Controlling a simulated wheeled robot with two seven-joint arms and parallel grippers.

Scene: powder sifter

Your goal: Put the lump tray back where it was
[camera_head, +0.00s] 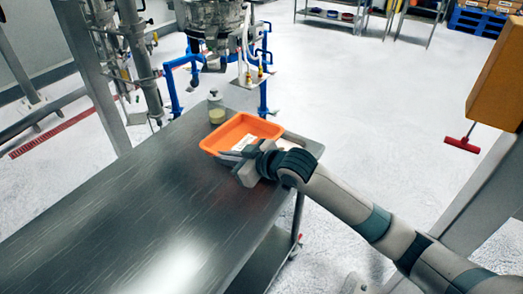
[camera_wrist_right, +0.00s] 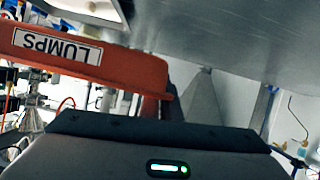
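The orange lump tray (camera_head: 262,125) is at the far end of the metal table, beside a small jar. In the right wrist view the tray's orange wall (camera_wrist_right: 125,68) fills the upper left, with an upside-down white "LUMPS" label (camera_wrist_right: 57,46). My right gripper (camera_head: 232,155) is at the tray's near edge, low over the table. The frames do not show clearly whether the fingers are closed on the wall. My left gripper is not in view.
The metal table (camera_head: 120,215) is bare on its near and left parts. A lidded jar (camera_head: 216,108) stands just left of the tray. Sifter machinery with blue pipes (camera_head: 175,85) stands beyond the table. An orange-brown box (camera_head: 500,75) is at the right edge.

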